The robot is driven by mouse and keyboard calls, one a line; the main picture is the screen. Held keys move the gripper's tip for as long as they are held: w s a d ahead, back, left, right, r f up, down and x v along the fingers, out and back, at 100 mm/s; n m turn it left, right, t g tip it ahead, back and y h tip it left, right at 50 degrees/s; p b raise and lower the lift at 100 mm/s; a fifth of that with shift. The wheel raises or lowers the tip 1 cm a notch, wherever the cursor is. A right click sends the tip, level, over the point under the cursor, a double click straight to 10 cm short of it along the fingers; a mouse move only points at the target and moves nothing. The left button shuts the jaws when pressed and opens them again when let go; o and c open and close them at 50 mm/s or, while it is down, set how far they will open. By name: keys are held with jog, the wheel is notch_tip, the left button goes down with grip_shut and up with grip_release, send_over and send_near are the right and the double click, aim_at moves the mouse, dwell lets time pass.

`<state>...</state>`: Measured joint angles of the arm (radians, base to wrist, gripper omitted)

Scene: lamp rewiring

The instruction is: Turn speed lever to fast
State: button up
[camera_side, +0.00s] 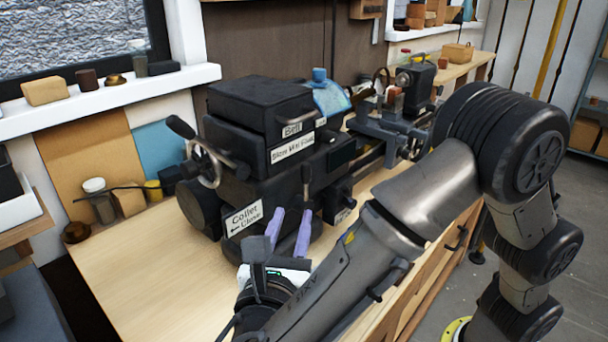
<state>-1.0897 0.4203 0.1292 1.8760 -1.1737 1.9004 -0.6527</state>
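A black lathe (258,105) stands on the wooden bench in the middle of the view. It has white labels, one reading "Belt" and a lower one reading "Collet Close" with an arrow. A black-knobbed lever (180,126) sticks out at its upper left, by a metal handwheel (205,164). A thin dark lever (306,182) stands upright on its front. I cannot tell which one is the speed lever. My gripper (291,212) is low in front of the lathe, right of the collet label. Its two purple fingers are apart, and nothing shows held between them. Contact with the lathe cannot be told.
The wooden bench (137,262) is clear at the front left. A small jar (98,198) and other small items stand at its left back. A windowsill (120,92) with blocks runs behind. Vise-like metal parts (385,128) of the machine extend to the right, behind my arm.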

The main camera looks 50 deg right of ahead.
aim_at(305, 171)
jog(key=x, duration=1.3)
jog(key=shift+w+d, duration=0.15)
jog(key=shift+w, duration=0.05)
jog(key=shift+c, duration=0.4)
grip_shut()
dwell(0.7)
